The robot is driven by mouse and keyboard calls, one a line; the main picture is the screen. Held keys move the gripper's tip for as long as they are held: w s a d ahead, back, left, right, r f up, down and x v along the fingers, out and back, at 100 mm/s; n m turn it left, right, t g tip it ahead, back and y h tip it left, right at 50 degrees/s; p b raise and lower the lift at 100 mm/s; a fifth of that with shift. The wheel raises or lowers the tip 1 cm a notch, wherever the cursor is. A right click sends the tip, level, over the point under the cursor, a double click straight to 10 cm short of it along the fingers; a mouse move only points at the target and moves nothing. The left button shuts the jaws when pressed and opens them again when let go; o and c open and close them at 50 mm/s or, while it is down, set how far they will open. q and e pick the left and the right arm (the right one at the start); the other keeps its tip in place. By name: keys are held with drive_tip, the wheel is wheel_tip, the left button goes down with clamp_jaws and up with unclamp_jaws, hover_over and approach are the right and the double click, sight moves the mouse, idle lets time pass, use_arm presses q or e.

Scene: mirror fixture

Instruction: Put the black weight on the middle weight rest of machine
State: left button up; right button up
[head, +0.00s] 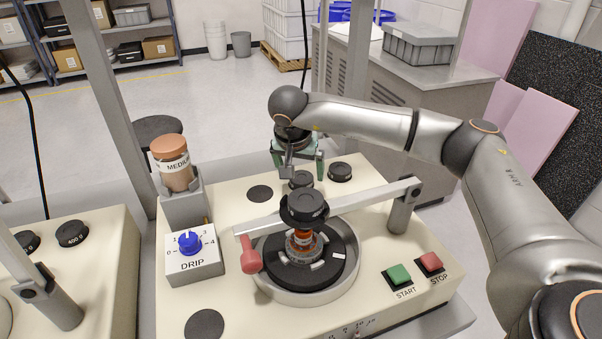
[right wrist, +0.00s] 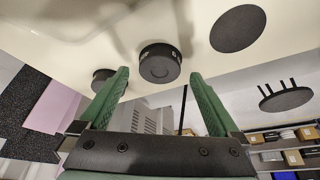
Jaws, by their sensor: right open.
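The machine (head: 215,295) is a cream bench unit with a grey lever arm (head: 375,198) across its round black plate. A black disc-shaped weight (head: 300,180) stands on the back of the top. It shows in the right wrist view (right wrist: 160,64), framed between the fingers and beyond their tips. My right gripper (head: 299,170) is open and empty, close behind this weight; its green fingers also show in the right wrist view (right wrist: 160,77). A larger black disc (head: 305,206) sits midway along the lever, above an orange and metal holder. My left gripper is out of view.
A second black weight (head: 340,172) stands to the right, and a flat black pad (head: 260,193) lies to the left. A labelled bottle (head: 172,162), the drip dial box (head: 194,258), a red lever handle (head: 250,255) and start (head: 398,274) and stop (head: 431,263) buttons surround the plate.

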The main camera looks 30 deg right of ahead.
drive_tip(key=v, duration=1)
drive_tip(key=shift+r, duration=0.2)
